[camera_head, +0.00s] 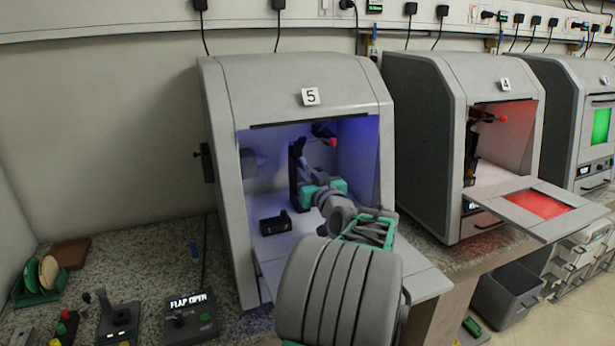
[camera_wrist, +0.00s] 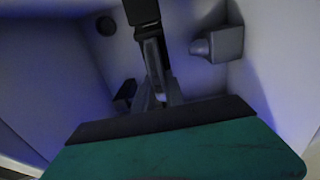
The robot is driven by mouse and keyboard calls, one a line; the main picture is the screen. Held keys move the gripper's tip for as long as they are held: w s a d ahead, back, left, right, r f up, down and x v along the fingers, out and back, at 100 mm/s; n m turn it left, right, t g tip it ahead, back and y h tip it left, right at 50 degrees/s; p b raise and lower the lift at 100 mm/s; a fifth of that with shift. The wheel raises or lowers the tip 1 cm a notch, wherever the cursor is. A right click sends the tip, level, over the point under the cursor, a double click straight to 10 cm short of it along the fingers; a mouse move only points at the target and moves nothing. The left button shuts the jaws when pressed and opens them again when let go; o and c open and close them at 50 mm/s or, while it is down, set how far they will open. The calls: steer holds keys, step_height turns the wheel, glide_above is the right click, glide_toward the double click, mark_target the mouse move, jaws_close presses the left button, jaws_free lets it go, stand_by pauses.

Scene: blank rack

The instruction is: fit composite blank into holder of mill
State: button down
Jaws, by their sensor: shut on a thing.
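Mill 5 (camera_head: 330,90) stands with its flap down and its chamber lit blue. My arm reaches into the chamber. My gripper (camera_head: 312,193) is teal and sits against the dark upright holder mechanism (camera_head: 296,165) inside. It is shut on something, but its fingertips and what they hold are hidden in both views. In the wrist view, a wide teal part of my gripper with a black edge fills the bottom. Beyond it a dark and grey mechanism (camera_wrist: 152,60) stands in the chamber. I cannot make out a blank in the holder.
A small black block (camera_head: 275,224) lies on the chamber floor. A green rack (camera_head: 38,292) with discs (camera_head: 48,271) stands at far left beside a brown slab (camera_head: 70,252). A control box (camera_head: 190,318) reads "FLAP OPEN". Mill 4 (camera_head: 425,130), lit red, stands to the right.

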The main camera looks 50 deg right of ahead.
steer(key=shift+w, duration=0.1)
steer(key=c, duration=1.3)
jaws_free()
steer(key=shift+f, duration=0.1)
steer(key=b+v, duration=0.1)
steer(key=v, duration=0.6)
steer(key=shift+s+a+b, duration=0.2)
steer(key=shift+s+b, duration=0.1)
steer(key=shift+s, duration=0.05)
